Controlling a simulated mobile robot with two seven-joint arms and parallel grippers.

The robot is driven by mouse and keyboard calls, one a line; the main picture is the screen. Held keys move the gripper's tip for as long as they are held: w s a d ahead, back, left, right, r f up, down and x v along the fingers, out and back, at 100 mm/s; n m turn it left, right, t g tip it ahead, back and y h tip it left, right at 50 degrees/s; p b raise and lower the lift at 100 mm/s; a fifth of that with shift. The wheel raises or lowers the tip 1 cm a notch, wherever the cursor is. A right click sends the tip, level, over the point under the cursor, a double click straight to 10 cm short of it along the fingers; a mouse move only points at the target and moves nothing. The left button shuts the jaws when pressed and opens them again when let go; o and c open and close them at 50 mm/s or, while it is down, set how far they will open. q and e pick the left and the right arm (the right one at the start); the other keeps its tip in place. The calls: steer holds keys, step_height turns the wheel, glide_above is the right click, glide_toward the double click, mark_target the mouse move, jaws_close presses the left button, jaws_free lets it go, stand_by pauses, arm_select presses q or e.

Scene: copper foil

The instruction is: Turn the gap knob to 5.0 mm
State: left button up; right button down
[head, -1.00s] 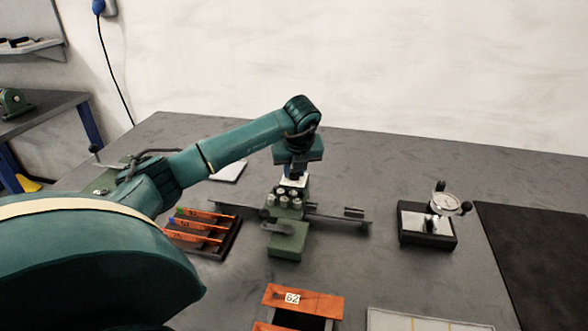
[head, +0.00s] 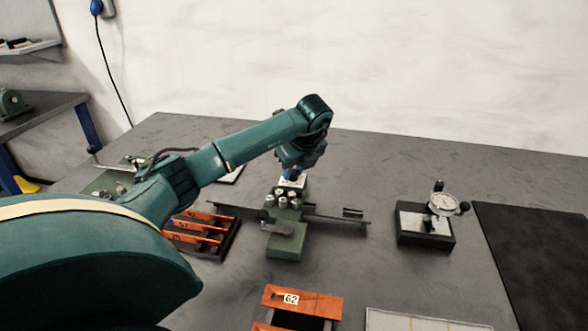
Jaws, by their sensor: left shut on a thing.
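The green bench device (head: 285,247) stands in the middle of the table, with several small pale knobs on top and dark bars out to both sides. My left gripper (head: 292,174) comes down from above onto the back end of this device, at a pale plate. It is shut on what I take to be the gap knob, which the gripper and wrist hide. No scale reading can be made out at this size. My right gripper is not in view.
An orange-ended holder marked 62 (head: 318,305) and a pale tray (head: 425,322) are at the front. A dial gauge on a block (head: 427,226) stands right. Table between them is clear.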

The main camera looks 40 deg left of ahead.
arm_select(q)
steer(key=o, duration=1)
steer(key=p+v, duration=0.1)
steer(key=v, duration=1.2)
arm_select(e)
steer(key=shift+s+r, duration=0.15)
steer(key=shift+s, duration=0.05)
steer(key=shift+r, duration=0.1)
